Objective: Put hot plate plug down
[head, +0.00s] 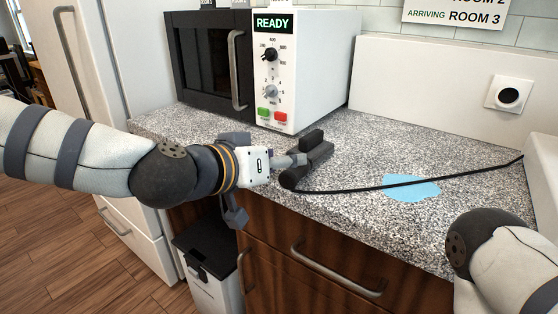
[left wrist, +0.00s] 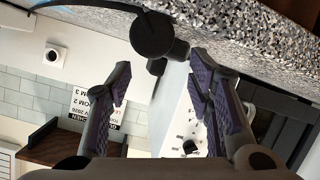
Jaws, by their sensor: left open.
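The black hot plate plug (head: 309,170) is at the counter's front edge in the head view, with its black cord (head: 440,178) running right across the counter. In the left wrist view the plug (left wrist: 152,36) shows as a round dark body with a shorter piece beside it, against the speckled counter. My left gripper (head: 298,160) is right beside the plug. In the left wrist view its fingers (left wrist: 160,78) are spread, with the plug just beyond the tips and no visible grip on it. My right arm shows at lower right; its gripper is out of frame.
A blue patch (head: 414,190) lies on the speckled counter (head: 375,145), with the cord crossing it. A microwave-like appliance (head: 305,65) marked READY stands behind. A round wall socket (head: 508,94) is at the back right. A lidded bin (head: 205,252) stands below the counter.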

